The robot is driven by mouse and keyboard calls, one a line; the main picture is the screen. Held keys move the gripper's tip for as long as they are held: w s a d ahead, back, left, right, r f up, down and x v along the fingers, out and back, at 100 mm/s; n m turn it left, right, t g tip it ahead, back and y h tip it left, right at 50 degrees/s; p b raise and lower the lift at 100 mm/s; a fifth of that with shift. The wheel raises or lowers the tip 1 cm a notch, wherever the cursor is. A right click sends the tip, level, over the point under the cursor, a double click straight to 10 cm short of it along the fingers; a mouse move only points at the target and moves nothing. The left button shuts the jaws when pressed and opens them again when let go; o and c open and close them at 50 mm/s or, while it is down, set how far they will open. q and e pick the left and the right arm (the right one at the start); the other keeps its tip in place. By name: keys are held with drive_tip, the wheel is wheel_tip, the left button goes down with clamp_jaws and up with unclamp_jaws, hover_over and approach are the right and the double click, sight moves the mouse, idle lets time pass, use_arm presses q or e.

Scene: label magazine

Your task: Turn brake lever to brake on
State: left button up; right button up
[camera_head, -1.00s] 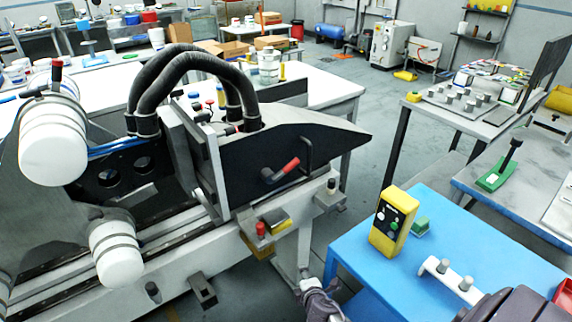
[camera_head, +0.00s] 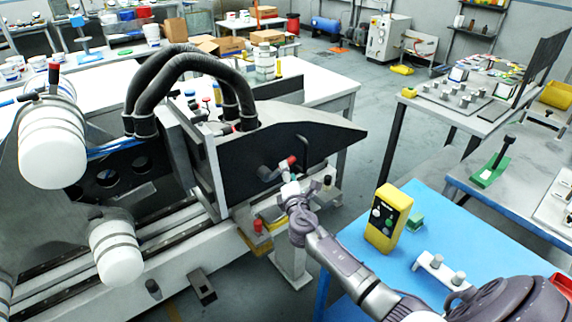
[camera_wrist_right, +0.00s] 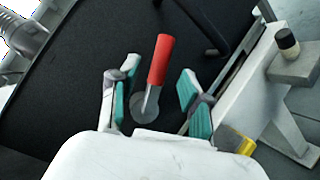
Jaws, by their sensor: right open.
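The brake lever (camera_head: 292,160) has a red handle and a grey pivot on the machine's black side panel (camera_head: 240,165). In the head view its red tip shows just beyond my right gripper (camera_head: 296,186), which hides part of it. In the right wrist view the lever's red handle (camera_wrist_right: 159,60) points up and slightly right. There my right gripper (camera_wrist_right: 158,96) is open, with its teal-padded fingers on either side of the lever and visible gaps to it. I cannot tell how deep the fingers reach. My left gripper is not in view.
A black bar handle (camera_wrist_right: 203,28) stands out of the panel beside the lever. A post with a black knob (camera_wrist_right: 287,42) is to the right. A yellow button box (camera_head: 389,217) stands on the blue table (camera_head: 440,205). A red button (camera_head: 258,227) sits below the panel.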

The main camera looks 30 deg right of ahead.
drive_tip(key=shift+x, duration=2.2)
clamp_jaws()
